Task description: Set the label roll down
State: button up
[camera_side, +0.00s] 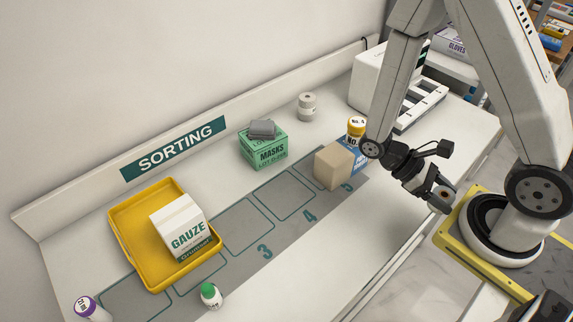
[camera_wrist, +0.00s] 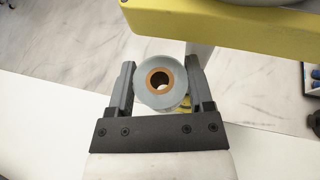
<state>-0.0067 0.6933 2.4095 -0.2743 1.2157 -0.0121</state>
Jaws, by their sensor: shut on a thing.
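The label roll (camera_wrist: 160,103) is a pale grey-white ring with a brown core. In the wrist view it sits between the two fingers of my gripper (camera_wrist: 160,68), its open end facing the camera. In the side view my gripper (camera_side: 441,195) is at the right, beside the yellow base plate and around the table's front edge. The roll is small and partly hidden by the fingers there. The grey sorting mat (camera_side: 236,238) with numbered outlines lies on the white table, left of my gripper.
A tan box (camera_side: 333,168), a blue box (camera_side: 361,160) and a yellow-capped bottle (camera_side: 356,128) crowd the mat's right end. A gauze box (camera_side: 183,226) is in a yellow tray (camera_side: 120,220). A masks box (camera_side: 264,152) stands behind the mat. Outlines 3 and 4 are bare.

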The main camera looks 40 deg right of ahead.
jog(key=w+d+n+t+h, duration=0.4)
jog(key=d+n+t, duration=0.1)
jog(key=d, duration=0.5)
jog(key=w+d+n+t+h, duration=0.4)
jog(key=d+n, duration=0.3)
jog(key=d, duration=0.2)
jog(key=shift+d+n+t+h, duration=0.3)
jog(key=shift+d+t+h, duration=0.05)
jog(key=shift+t+h, duration=0.35)
jog(key=shift+f, duration=1.9)
jog(key=shift+f, duration=2)
jog(key=shift+f, duration=0.15)
